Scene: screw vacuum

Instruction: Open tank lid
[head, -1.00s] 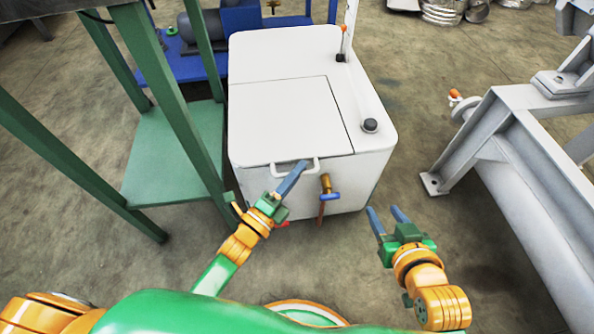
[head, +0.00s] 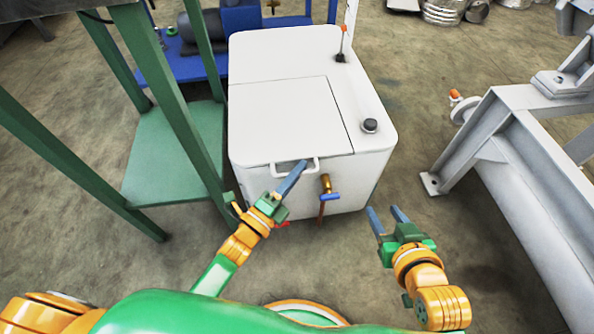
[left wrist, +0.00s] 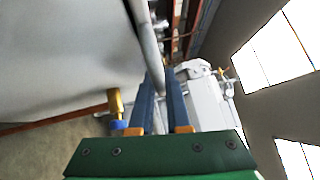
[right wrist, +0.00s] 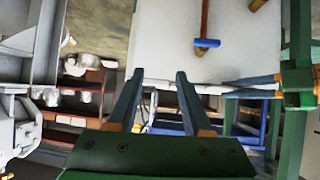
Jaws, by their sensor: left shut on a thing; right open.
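The white tank (head: 350,185) stands in the middle of the head view. Its flat lid (head: 285,115) lies closed, flush with the top. A white bar handle (head: 315,165) sticks out at the lid's front edge. My left gripper (head: 296,172) is shut on the handle, its blue fingers reaching up to the bar. In the left wrist view the handle bar (left wrist: 150,45) runs between the fingertips. My right gripper (head: 387,214) is open and empty, in front and to the right of the tank. The right wrist view shows its two fingers (right wrist: 155,85) apart.
A brass valve with a blue lever (head: 329,196) sticks out of the tank front, just right of my left gripper. A black cap (head: 370,125) sits on the tank top. A green frame (head: 180,150) stands close on the left, a grey steel frame (head: 500,150) on the right.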

